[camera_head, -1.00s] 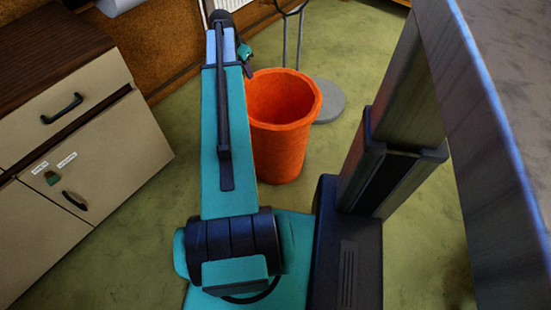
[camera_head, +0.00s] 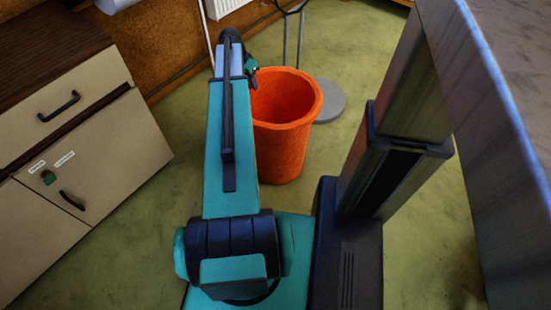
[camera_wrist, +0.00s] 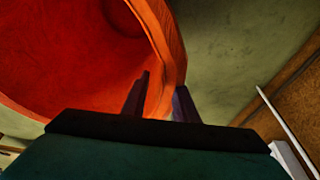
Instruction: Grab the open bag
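The only open container in view is an orange, bucket-like one (camera_head: 281,150), which I take to be the open bag. It stands upright on the floor beyond my arm, its mouth facing up. In the wrist view its red-orange inside (camera_wrist: 70,55) fills the upper left and its rim curves down to the gripper. My gripper (camera_wrist: 165,82) has its two dark fingers apart, one over the inside and one by the outer side, with the rim's wall between them. I cannot tell whether they touch it. In the head view the fingers are mostly hidden.
A beige cabinet (camera_head: 97,150) with dark handles stands at the left. A round grey base with a pole (camera_head: 328,103) stands just behind the orange container. A grey tabletop edge (camera_head: 480,130) fills the right.

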